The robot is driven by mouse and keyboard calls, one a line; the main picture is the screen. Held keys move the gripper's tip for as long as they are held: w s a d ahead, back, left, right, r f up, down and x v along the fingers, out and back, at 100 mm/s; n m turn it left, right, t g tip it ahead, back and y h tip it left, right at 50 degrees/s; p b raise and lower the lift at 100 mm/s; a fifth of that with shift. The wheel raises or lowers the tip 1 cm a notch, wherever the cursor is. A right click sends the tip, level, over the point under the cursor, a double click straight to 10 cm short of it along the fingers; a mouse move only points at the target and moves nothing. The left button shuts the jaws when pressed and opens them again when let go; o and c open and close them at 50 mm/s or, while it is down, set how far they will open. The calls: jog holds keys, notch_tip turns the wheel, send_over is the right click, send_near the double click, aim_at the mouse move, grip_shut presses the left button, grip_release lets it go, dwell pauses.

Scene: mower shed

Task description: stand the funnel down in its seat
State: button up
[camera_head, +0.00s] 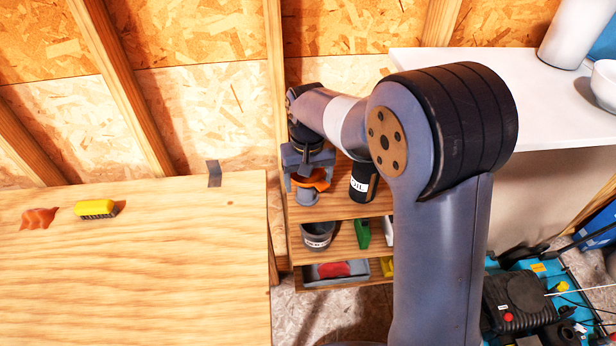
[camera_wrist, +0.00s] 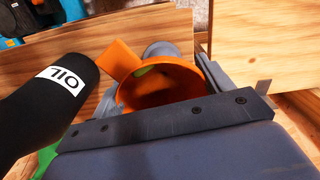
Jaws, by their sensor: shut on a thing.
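The orange funnel (camera_head: 312,181) is held in my gripper (camera_head: 309,172) above the top board of a small wooden shelf. In the wrist view, my gripper (camera_wrist: 160,92) has a finger on each side of the funnel (camera_wrist: 176,78), whose wide mouth faces the camera and whose flat tab sticks out to the upper left. A grey round holder (camera_head: 307,197), seemingly the seat, stands on the shelf just below the funnel. A grey rounded piece (camera_wrist: 163,49) shows behind the funnel's rim in the wrist view. The funnel's spout is hidden, so I cannot tell whether it is inside the holder.
A black oil bottle (camera_head: 362,184) stands close to the right of the funnel; it is large at left in the wrist view (camera_wrist: 52,98). The lower shelves hold a grey tub (camera_head: 318,237) and other items. A wooden bench (camera_head: 130,265) with a yellow brush (camera_head: 96,208) lies left.

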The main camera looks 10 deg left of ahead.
jog(key=o, duration=1)
jog(key=shift+o, duration=0.2)
notch_tip(320, 180, up, 11)
jog(key=shift+f, duration=0.25)
notch_tip(320, 180, down, 10)
jog(key=shift+f, duration=0.1)
jog(key=shift+r+p, duration=0.35)
jog(key=shift+p, duration=0.05)
jog(key=shift+f, duration=0.1)
